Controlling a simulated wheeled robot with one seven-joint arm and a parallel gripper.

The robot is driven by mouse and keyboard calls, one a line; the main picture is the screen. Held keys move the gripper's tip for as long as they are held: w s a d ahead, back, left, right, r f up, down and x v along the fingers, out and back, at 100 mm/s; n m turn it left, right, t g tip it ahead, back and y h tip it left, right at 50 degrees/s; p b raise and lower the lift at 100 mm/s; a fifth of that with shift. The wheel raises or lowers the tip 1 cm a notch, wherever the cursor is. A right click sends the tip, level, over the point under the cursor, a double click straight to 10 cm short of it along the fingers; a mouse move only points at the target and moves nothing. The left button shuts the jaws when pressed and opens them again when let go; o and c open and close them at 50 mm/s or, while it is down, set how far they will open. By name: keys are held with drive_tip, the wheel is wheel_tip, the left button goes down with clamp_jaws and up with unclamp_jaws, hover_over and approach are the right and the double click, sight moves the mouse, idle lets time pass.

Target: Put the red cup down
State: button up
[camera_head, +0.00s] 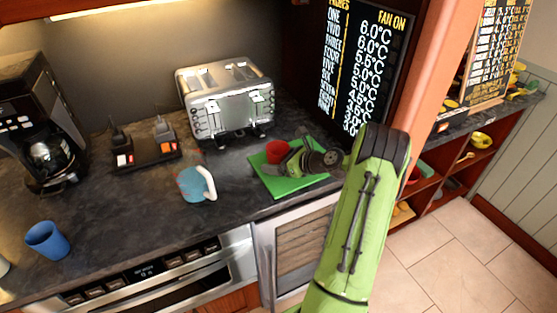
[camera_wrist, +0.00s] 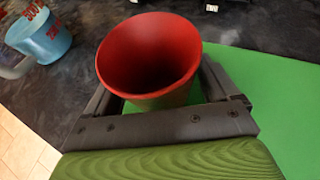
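I cannot tell whether the cup's base touches the mat. My gripper (camera_head: 290,158) reaches over the mat from the right.
A blue mug (camera_head: 193,185) with a white handle stands left of the mat. A toaster (camera_head: 228,98) is behind. A black stand (camera_head: 145,152), a coffee maker (camera_head: 45,130) and a blue cup (camera_head: 47,241) are farther left. The right part of the mat is bare.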

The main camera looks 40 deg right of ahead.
drive_tip(key=shift+r, duration=0.1)
drive_tip(key=shift+s+d+r, duration=0.1)
drive_tip(key=shift+s+r, duration=0.1)
drive_tip(key=shift+s, duration=0.05)
drive_tip(key=p+v, duration=0.1)
drive_tip(key=v, duration=1)
drive_tip(key=shift+p, duration=0.3)
drive_tip(key=shift+a+r, duration=0.2)
drive_tip(key=shift+a, duration=0.05)
drive_tip(key=a+r+n+g, duration=0.3)
drive_tip(key=a+r+n, duration=0.1)
drive_tip(key=a+n, duration=0.7)
drive_tip(key=a+r+n+g, duration=0.45)
drive_tip(key=a+n, duration=0.35)
drive_tip(key=a, duration=0.5)
drive_tip(key=s+a+r+n+h, duration=0.1)
drive_tip(key=s+a+n, duration=0.3)
drive_tip(key=s+n, duration=0.3)
drive_tip(key=s+a+r+n+h, duration=0.1)
drive_tip(key=s+a+r+n, duration=0.1)
drive_tip(key=s+a+n, duration=0.2)
drive_tip(key=s+n, duration=0.3)
drive_tip(key=s, duration=0.1)
drive_tip(key=shift+s+r+n+h, duration=0.15)
drive_tip(key=shift+s+n+h, duration=0.15)
drive_tip(key=shift+s, duration=0.1)
